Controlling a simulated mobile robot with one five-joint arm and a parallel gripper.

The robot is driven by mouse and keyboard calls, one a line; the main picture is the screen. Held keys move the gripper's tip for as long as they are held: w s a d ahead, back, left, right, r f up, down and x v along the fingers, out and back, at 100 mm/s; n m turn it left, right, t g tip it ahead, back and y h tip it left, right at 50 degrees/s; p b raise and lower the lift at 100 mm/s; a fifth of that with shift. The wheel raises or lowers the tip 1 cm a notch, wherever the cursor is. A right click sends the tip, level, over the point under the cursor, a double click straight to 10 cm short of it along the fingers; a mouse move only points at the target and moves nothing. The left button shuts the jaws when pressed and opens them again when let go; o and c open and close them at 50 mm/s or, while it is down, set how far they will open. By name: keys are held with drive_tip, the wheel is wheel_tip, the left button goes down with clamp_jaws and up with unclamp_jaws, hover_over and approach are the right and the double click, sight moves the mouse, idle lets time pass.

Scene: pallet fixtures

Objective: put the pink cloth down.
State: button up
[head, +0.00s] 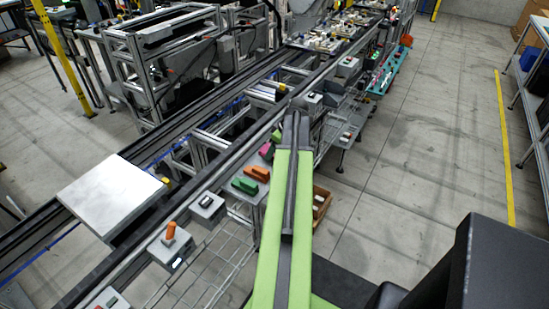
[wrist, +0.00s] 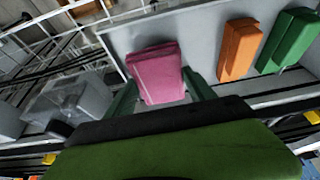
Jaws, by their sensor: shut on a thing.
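The pink cloth (wrist: 155,72) is a folded, flat-looking bundle in the upper middle of the wrist view. My gripper (wrist: 160,82) is shut on it, with a green finger at each side. The cloth is over a grey shelf surface (wrist: 200,35); I cannot tell whether it touches it. In the head view a small pink patch of the cloth (head: 267,151) shows left of my green arm, which hides most of the gripper.
An orange block (wrist: 240,50) and a green block (wrist: 288,42) lie on the same surface, right of the cloth in the wrist view. A wire rack (head: 215,260) and grey boxes line the rail. Clear floor (head: 400,180) lies to the right.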

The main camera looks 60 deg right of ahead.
wheel_tip(320, 180, down, 2)
drive_tip(key=shift+f+b, duration=0.2)
drive_tip(key=shift+b, duration=0.25)
drive_tip(key=shift+r, duration=0.25)
drive_tip(key=shift+f, duration=0.15)
drive_tip(key=o, duration=0.9)
drive_tip(key=shift+a, duration=0.1)
drive_tip(key=p+v, duration=1.1)
drive_tip(key=shift+r, duration=0.45)
drive_tip(key=shift+s+r+p, duration=0.2)
drive_tip(key=shift+s+p, duration=0.05)
drive_tip(key=shift+p, duration=0.1)
